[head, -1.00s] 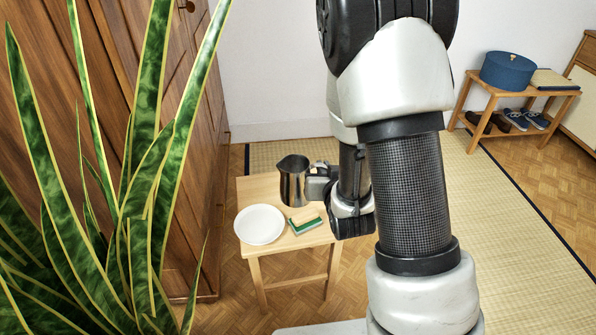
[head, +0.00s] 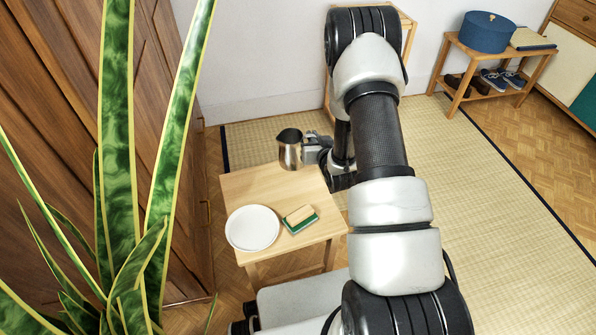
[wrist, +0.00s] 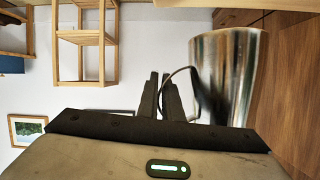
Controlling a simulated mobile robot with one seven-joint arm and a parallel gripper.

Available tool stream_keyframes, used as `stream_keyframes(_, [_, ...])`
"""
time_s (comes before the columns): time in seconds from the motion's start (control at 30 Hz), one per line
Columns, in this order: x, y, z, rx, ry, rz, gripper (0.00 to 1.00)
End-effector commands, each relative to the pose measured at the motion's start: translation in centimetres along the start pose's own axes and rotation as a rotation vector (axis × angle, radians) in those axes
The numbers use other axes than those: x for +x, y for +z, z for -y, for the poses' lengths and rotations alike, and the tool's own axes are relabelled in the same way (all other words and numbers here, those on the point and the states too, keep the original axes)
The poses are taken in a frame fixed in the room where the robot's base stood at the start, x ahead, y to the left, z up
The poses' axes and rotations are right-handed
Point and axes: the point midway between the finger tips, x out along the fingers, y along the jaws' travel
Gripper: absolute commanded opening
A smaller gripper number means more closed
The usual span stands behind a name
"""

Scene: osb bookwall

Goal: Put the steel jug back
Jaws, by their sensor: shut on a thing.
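The steel jug (head: 289,150) is upright at the back edge of the small wooden table (head: 262,187) in the head view. Whether its base touches the top or hangs just above it, I cannot tell. My gripper (head: 314,146) is at the jug's right side, shut on its handle. The fingertips are partly hidden in the head view.
On the table are a white plate (head: 252,229) at the front left and a green and tan sponge (head: 300,218) beside it. Plant leaves (head: 120,180) and a wooden wardrobe (head: 180,130) stand on the left. A bench (head: 490,62) with a blue box (head: 488,31) stands at back right.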

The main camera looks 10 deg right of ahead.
Motion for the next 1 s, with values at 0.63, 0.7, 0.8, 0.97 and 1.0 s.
stream_keyframes(0.63, [3.2,8.1,-1.0,0.001,-0.001,0.000,0.00])
stream_keyframes(0.7, [3.4,8.5,-1.0,0.001,-0.001,-0.001,0.00])
stream_keyframes(0.8, [3.4,8.4,-1.0,0.001,-0.001,-0.002,0.00])
stream_keyframes(0.97, [3.4,8.5,-1.0,0.000,0.000,0.000,0.09])
stream_keyframes(1.0, [3.4,8.5,-1.0,0.000,0.000,0.000,0.16])
